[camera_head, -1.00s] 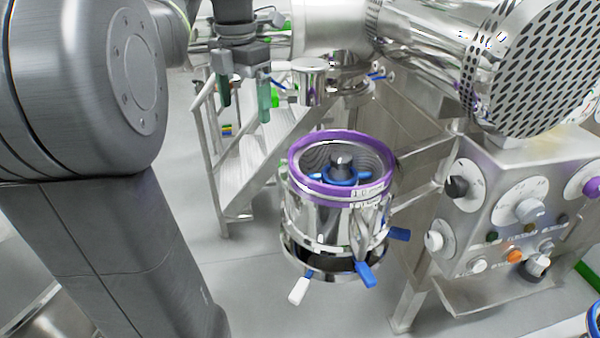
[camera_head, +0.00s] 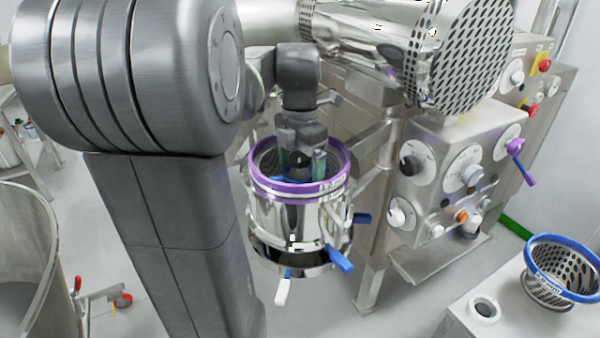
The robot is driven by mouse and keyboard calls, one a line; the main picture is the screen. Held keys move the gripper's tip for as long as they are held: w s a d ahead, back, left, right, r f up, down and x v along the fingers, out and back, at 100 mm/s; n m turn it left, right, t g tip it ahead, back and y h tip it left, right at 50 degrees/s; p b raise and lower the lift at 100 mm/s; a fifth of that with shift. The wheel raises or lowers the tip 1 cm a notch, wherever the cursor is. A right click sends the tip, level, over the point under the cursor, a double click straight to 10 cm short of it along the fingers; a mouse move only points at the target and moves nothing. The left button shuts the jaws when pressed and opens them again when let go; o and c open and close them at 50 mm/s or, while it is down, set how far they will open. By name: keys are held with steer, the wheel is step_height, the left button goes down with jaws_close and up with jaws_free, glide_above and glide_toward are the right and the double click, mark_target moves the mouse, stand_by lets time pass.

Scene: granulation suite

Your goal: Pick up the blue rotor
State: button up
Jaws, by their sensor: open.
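The blue rotor (camera_head: 273,179) sits inside the steel mill housing (camera_head: 290,222), below its purple rim ring (camera_head: 254,181). Only a little of the blue shows now, with its dark grey hub (camera_head: 299,160) in the middle. My gripper (camera_head: 301,160) points straight down over the housing's mouth, its fingers on either side of the hub. The jaws are open. I cannot tell whether the fingers touch the rotor, as the gripper hides most of it.
A control panel (camera_head: 455,165) with knobs stands right of the housing. A large perforated steel drum (camera_head: 470,50) is above. A blue-rimmed perforated basket (camera_head: 553,285) rests on a bench at lower right. A large steel vessel (camera_head: 35,260) is at the left.

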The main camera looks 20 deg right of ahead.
steer(key=shift+f, duration=0.15)
steer(key=shift+c, duration=0.2)
steer(key=c, duration=1.1)
steer(key=shift+c, duration=0.6)
